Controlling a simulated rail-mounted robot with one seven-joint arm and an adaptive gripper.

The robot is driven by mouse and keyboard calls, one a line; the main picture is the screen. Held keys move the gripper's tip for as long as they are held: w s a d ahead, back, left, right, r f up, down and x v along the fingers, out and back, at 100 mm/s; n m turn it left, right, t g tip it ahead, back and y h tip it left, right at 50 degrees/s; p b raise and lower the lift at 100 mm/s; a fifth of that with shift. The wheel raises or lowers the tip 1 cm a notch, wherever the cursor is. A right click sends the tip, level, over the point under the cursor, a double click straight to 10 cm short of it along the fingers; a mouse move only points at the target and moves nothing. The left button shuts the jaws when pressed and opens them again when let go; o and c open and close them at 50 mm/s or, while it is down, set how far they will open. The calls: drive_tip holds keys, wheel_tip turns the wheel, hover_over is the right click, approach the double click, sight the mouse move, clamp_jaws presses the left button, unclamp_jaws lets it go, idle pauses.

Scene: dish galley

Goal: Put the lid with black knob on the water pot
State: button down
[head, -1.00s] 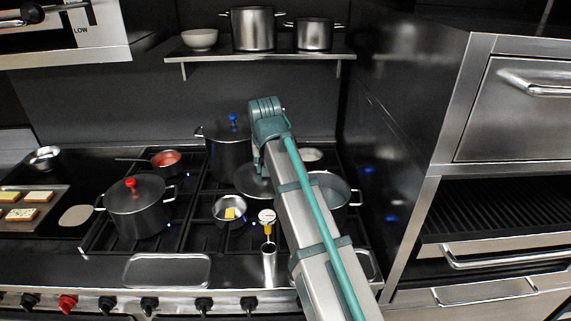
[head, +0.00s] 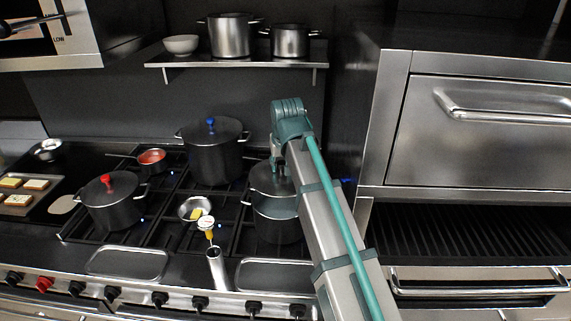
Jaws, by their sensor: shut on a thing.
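My gripper (head: 281,172) is shut on the knob of a dark lid (head: 262,181), pointing down. The knob is hidden between the fingers. The lid is over the water pot (head: 272,230), a steel pot on the right burners of the stove, and covers much of its opening. A lighter band shows below the lid's front edge. I cannot tell whether the lid touches the rim. My arm hides the pot's right side.
A tall pot with a blue-knobbed lid (head: 213,160) stands close behind on the left. A red-knobbed pot (head: 112,204) is farther left. A small pan (head: 187,212), a thermometer (head: 206,223) in front and a wall shelf (head: 235,62) above are nearby.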

sight(282, 174)
drive_tip(key=shift+a+f+b, duration=0.2)
drive_tip(key=shift+f+b, duration=0.2)
drive_tip(key=shift+f, duration=0.2)
drive_tip(key=shift+d+f+b, duration=0.1)
drive_tip(key=shift+f+b, duration=1.25)
drive_tip(key=shift+f, duration=1.7)
drive_tip(key=shift+f, duration=0.65)
idle(0.5)
drive_tip(key=shift+c, duration=1.2)
unclamp_jaws()
drive_tip(key=shift+r+p, duration=0.15)
drive_tip(key=shift+p, duration=0.15)
drive_tip(key=shift+r+p, duration=2.2)
drive_tip(key=shift+r, duration=1.2)
